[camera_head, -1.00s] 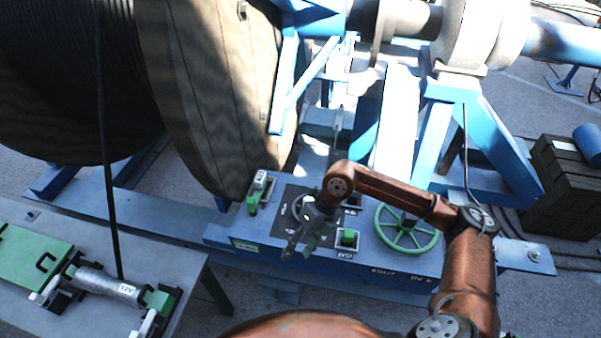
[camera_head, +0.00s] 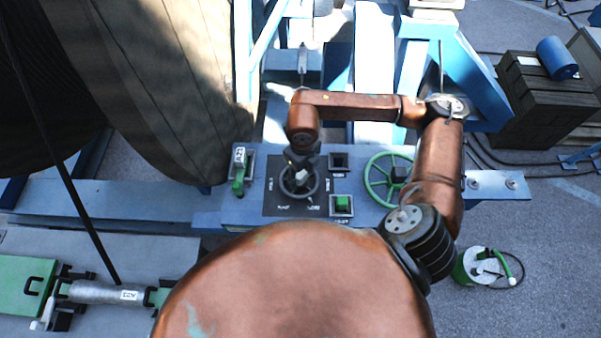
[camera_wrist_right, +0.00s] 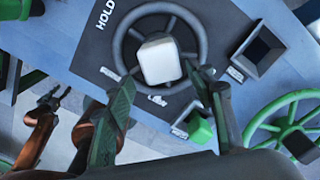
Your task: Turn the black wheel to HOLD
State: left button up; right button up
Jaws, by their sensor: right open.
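The black wheel (camera_head: 282,188) lies on a dark panel plate of the blue control bench. In the right wrist view its round rim (camera_wrist_right: 118,46) surrounds a pale square hub (camera_wrist_right: 160,60). The word HOLD (camera_wrist_right: 105,14) is printed on the plate, left of the rim in that view. My right gripper (camera_head: 299,170) is above the wheel and hides part of it. In the wrist view its fingers (camera_wrist_right: 163,80) are spread on either side of the lower rim; whether they touch it I cannot tell. My left gripper (camera_wrist_right: 50,100) shows small at the left of that view, its jaws unclear.
A green button (camera_head: 342,205) and a dark square socket (camera_head: 339,161) sit right of the wheel. A green-handled lever (camera_head: 239,180) stands to its left, a green handwheel (camera_head: 376,185) to the right. The big cable reel (camera_head: 150,80) rises at the left.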

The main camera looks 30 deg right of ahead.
jog(key=shift+w+a+f, duration=0.1)
jog(key=shift+w+f, duration=0.85)
jog(key=shift+f, duration=0.2)
jog(key=shift+w+f, duration=0.35)
jog(key=shift+w, duration=0.2)
jog(key=shift+s+r, duration=0.2)
jog(key=shift+s, duration=0.4)
jog(key=shift+c, duration=0.2)
jog(key=shift+s, duration=0.15)
jog(key=shift+c, duration=0.8)
jog(key=shift+w+f, duration=0.1)
jog(key=shift+w, duration=0.4)
jog(key=c, duration=0.5)
jog(key=shift+s, duration=0.25)
jog(key=c, duration=0.3)
jog(key=shift+c, duration=0.7)
grip_shut()
pick_arm(q)
jog(key=shift+w+r, duration=0.25)
jog(key=shift+w, duration=0.75)
